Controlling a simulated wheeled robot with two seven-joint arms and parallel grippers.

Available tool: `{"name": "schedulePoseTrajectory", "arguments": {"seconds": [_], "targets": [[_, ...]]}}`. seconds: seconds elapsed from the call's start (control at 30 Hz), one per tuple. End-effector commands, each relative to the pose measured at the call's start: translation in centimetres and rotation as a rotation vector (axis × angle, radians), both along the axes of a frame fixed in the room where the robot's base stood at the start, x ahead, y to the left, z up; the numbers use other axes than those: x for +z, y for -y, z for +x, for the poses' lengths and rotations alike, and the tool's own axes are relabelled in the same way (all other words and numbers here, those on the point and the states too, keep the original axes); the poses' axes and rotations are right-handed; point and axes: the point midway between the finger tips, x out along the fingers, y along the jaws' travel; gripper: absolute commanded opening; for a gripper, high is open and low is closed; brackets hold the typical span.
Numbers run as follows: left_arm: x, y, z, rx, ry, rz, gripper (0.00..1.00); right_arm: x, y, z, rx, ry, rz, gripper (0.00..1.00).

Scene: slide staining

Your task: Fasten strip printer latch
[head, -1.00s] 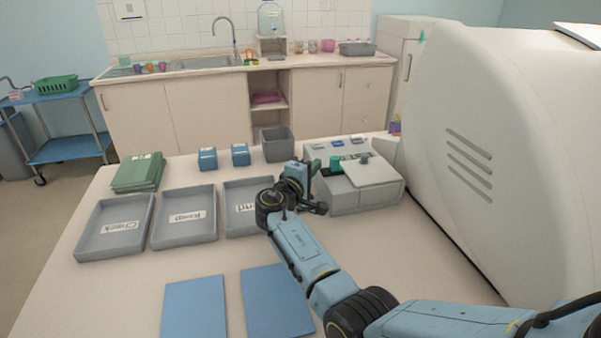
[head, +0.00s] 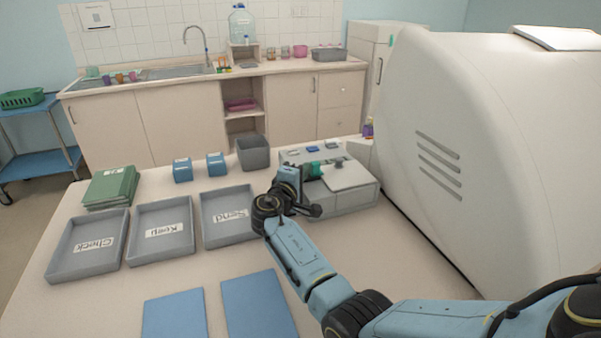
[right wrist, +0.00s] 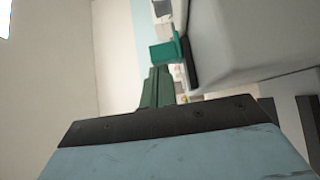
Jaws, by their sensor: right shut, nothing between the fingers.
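The strip printer (head: 350,199) is a grey box with a paler lid (head: 347,177) on the table's right side. A green latch piece (head: 315,169) shows at its left end. My right gripper (head: 305,173) is at the printer's left side, beside the green piece. In the right wrist view its narrow dark green fingers (right wrist: 155,88) are together with nothing between them. Their tips lie just short of the green latch piece (right wrist: 163,53), which sits by the printer's grey side (right wrist: 235,45). I cannot tell whether they touch. My left gripper is not in view.
Trays labelled Check (head: 58,264), Keep (head: 146,254) and Send (head: 215,230) stand left of my right arm. A grey bin (head: 254,155) and blue boxes (head: 182,174) are behind. A large white machine (head: 480,180) closes off the right. Blue mats (head: 255,310) lie in front.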

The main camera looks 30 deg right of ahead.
Motion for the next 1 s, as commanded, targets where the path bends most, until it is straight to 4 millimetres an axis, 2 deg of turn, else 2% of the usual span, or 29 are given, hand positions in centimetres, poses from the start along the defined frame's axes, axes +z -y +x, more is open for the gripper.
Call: {"name": "schedulePoseTrajectory", "arguments": {"seconds": [0.13,0.27,0.43,0.7,0.83,1.0], "targets": [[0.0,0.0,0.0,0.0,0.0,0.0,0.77,0.1,0.3,-0.1,-0.008,0.001,-0.002,0.0],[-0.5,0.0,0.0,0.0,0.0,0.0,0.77,0.0,-0.6,0.0,-0.007,0.002,-0.001,0.0],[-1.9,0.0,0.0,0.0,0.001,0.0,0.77,-0.2,-3.5,0.3,-0.009,0.002,0.0,0.0],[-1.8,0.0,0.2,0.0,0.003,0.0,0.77,-0.1,-8.8,-3.0,-0.009,0.0,0.0,0.0],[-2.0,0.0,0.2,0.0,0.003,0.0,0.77,-0.1,-10.6,-4.0,-0.01,-0.001,0.001,0.0],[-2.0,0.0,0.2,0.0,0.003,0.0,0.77,0.0,-11.8,-4.7,-0.01,0.0,-0.001,0.0]]}}
